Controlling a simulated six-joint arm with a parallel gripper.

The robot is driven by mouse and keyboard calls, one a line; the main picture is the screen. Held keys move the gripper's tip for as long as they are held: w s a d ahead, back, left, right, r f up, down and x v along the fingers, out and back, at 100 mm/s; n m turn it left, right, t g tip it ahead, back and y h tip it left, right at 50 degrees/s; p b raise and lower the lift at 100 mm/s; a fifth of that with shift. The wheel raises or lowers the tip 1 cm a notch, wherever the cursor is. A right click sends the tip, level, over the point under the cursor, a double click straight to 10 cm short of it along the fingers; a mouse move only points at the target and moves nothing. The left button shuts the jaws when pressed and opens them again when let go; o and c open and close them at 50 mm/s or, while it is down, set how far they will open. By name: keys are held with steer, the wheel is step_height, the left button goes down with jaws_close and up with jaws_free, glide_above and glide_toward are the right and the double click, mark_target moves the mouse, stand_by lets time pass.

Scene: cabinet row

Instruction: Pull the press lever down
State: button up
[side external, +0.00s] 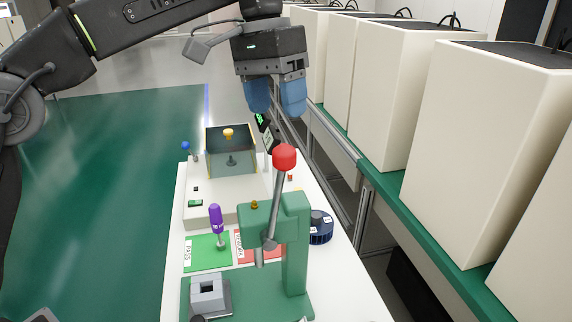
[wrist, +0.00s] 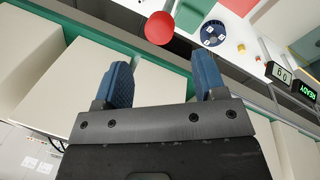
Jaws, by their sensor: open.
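The green press (side external: 295,245) stands at the near end of the white table. Its grey lever (side external: 276,195) points up, slightly tilted, with a red ball knob (side external: 284,157) on top. The knob also shows in the wrist view (wrist: 159,28), beyond my fingertips and between them. My gripper (side external: 275,108) has blue fingers that are open and empty. It hangs above and behind the knob in the side view, apart from it. My gripper also shows in the wrist view (wrist: 160,72). The lever's shaft is mostly hidden in the wrist view.
A grey block fixture (side external: 208,293) sits at the press base. A purple-handled tool (side external: 216,220) stands on the green PASS mat (side external: 200,262). A dark blue round part (side external: 320,228) lies right of the press. A clear-walled box (side external: 231,150) stands farther back. Cream cabinets (side external: 490,130) line the right.

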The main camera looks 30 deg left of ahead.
mark_target(285, 166)
steer(key=f, duration=0.3)
steer(key=d+f, duration=0.1)
steer(key=f, duration=0.3)
steer(key=d+f, duration=0.1)
steer(key=f, duration=0.2)
steer(key=shift+s+f, duration=0.2)
steer(key=shift+c, duration=0.3)
steer(key=shift+a, duration=0.1)
jaws_close()
